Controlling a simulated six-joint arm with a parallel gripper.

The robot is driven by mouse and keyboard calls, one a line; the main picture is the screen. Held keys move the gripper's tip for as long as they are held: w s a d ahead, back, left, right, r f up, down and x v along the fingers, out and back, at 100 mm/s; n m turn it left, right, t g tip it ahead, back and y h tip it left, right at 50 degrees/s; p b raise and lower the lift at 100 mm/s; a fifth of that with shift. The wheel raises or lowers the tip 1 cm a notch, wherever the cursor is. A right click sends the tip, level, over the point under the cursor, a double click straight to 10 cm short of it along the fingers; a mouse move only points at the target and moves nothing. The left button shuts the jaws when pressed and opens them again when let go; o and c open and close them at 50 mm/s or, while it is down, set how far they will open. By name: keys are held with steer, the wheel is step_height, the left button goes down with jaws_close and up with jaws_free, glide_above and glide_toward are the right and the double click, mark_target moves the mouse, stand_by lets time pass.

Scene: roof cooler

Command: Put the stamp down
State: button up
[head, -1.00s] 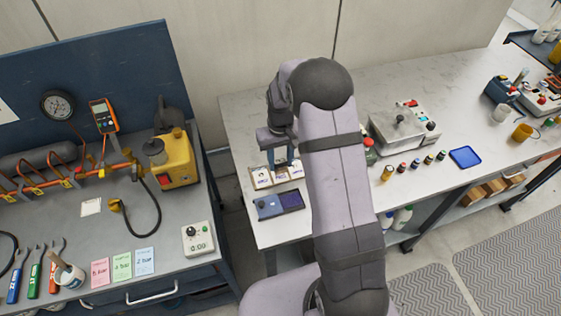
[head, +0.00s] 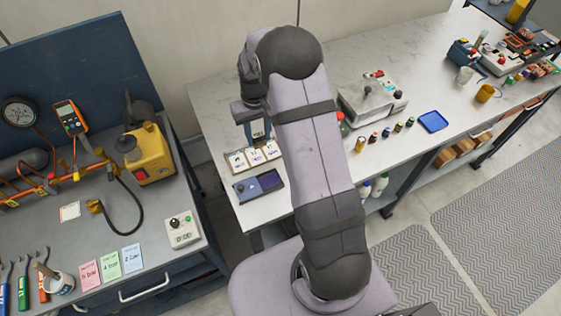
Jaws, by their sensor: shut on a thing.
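My gripper (head: 257,131) is over the back left part of the white bench, just behind and above a row of three white cards (head: 236,160) in a tan holder. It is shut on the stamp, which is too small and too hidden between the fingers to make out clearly. In front of the cards lies a flat blue and purple case (head: 266,184), like an open ink pad, with a small round mark on its left half. The gripper appears clear of both the cards and the case.
My arm crosses the bench right of the cards. Beyond it are a grey machine (head: 368,101), several small bottles and a blue tray (head: 433,121). A grey workbench (head: 120,210) with a yellow pump (head: 149,155) stands left, across a gap. The bench's front left corner is bare.

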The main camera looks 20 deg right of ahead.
steer(key=s+d+r+m+b, duration=0.2)
steer(key=d+r+b, duration=0.3)
steer(key=d, duration=0.4)
steer(key=s+a+f+n, duration=0.2)
steer(key=s, duration=0.7)
steer(key=shift+f, duration=0.15)
steer(key=shift+f+p, duration=1.05)
steer(key=shift+f, duration=3.9)
steer(key=shift+f, duration=0.1)
